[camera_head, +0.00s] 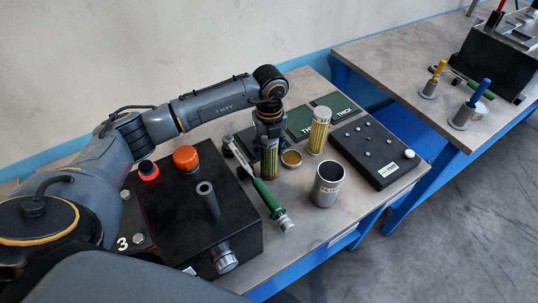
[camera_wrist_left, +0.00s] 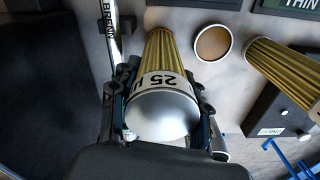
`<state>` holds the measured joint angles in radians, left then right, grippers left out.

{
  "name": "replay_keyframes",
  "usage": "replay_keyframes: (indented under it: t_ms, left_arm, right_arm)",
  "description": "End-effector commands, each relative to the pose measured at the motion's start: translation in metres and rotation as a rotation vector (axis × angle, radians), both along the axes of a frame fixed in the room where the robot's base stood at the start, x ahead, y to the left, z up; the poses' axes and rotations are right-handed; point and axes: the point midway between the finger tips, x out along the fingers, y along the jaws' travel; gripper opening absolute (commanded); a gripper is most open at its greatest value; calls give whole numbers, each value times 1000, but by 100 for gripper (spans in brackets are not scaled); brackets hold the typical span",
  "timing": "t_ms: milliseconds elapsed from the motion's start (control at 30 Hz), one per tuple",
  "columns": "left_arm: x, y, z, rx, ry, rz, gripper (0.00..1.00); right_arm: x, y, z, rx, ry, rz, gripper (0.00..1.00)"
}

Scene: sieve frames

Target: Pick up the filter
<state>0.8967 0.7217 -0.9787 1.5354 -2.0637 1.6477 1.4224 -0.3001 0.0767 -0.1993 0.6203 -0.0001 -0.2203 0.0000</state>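A filter (camera_head: 269,164), a yellow pleated cylinder, stands upright under my left gripper (camera_head: 268,137). In the left wrist view, the filter (camera_wrist_left: 160,50) has a pale end cap marked "25" close to the camera. My left gripper (camera_wrist_left: 162,100) has one finger on each side of the cap, and both appear to press against it. I cannot tell whether the filter's lower end touches the table. A second, similar filter (camera_head: 318,137) stands to the right, and it also shows in the left wrist view (camera_wrist_left: 280,70). My right gripper is not in view.
A small round cup (camera_head: 291,162) stands close to the right. A metal canister (camera_head: 327,184), a green-handled tool (camera_head: 268,196) and a black box (camera_head: 225,225) are nearby. A black control panel (camera_head: 385,165) lies at the right. The table (camera_head: 290,255) is bare near its front.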

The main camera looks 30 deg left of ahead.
Motion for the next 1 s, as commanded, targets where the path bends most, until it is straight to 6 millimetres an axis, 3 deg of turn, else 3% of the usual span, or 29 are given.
replay_keyframes:
  t_ms: [33,167,567,733,1000]
  left_arm:
    - [0,0,0,0,0,0,28]
    - [0,0,0,0,0,0,4]
    - [1,0,11,-1,-3,0,3]
    - [-1,-2,34,-2,-5,-3,3]
    - [-36,-33,88,-2,-8,-6,3]
  right_arm:
    - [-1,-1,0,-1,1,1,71]
    - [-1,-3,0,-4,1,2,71]
    - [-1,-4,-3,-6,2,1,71]
    - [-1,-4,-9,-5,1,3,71]
    - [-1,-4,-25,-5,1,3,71]
